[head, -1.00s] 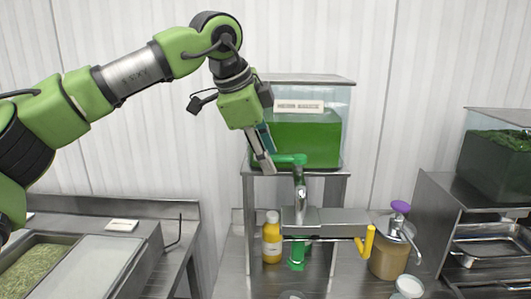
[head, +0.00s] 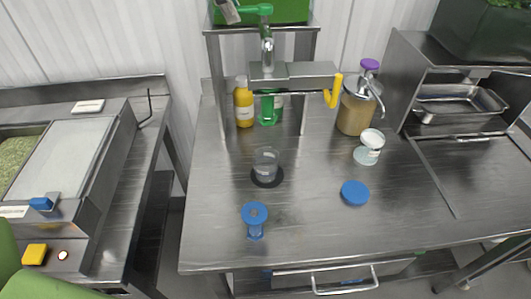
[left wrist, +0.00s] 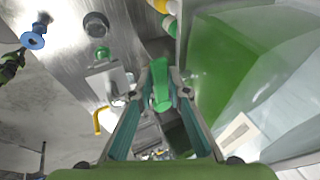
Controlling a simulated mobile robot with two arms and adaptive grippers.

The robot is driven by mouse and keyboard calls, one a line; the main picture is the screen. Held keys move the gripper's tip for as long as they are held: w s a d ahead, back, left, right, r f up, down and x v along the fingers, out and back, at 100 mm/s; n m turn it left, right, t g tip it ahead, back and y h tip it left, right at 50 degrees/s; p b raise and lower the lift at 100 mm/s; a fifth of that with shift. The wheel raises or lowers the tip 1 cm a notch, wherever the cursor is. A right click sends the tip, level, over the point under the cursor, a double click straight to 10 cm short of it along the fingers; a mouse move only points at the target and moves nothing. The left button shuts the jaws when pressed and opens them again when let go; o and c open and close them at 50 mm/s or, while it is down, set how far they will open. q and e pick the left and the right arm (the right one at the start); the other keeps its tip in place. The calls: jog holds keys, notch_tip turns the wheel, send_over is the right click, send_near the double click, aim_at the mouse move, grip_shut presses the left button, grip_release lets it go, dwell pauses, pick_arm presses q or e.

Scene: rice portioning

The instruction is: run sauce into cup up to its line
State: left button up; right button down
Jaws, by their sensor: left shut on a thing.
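The clear cup (head: 266,160) stands upright on a dark round pad (head: 267,181) on the steel counter. It looks empty, and I cannot make out its line. It also shows in the left wrist view (left wrist: 96,25). Above and behind it is the sauce dispenser (head: 300,72) with a green nozzle (head: 268,108) and a yellow lever (head: 335,92). My left gripper (left wrist: 160,92) is shut on the green tap handle (left wrist: 160,78) beside the green sauce tank (left wrist: 225,65). In the head view only its fingertip shows at the top edge. My right gripper is not in view.
A yellow bottle (head: 243,106) stands behind the cup. A purple-topped pump jar (head: 356,108), a white tub (head: 370,146) and a blue lid (head: 354,193) are to the right. A blue spool-shaped item (head: 255,220) stands in front. The counter's front left is clear.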

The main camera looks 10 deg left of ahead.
pick_arm(q)
jog(key=s+n+y+b, duration=0.1)
jog(key=n+b, duration=0.1)
jog(key=b, duration=0.1)
jog(key=s+d+n+y+b, duration=0.1)
jog(key=n+b, duration=0.1)
jog(key=b, duration=0.1)
dwell(0.4)
jog(key=shift+w+r+t, duration=0.1)
jog(key=shift+t, duration=0.2)
dwell(6.7)
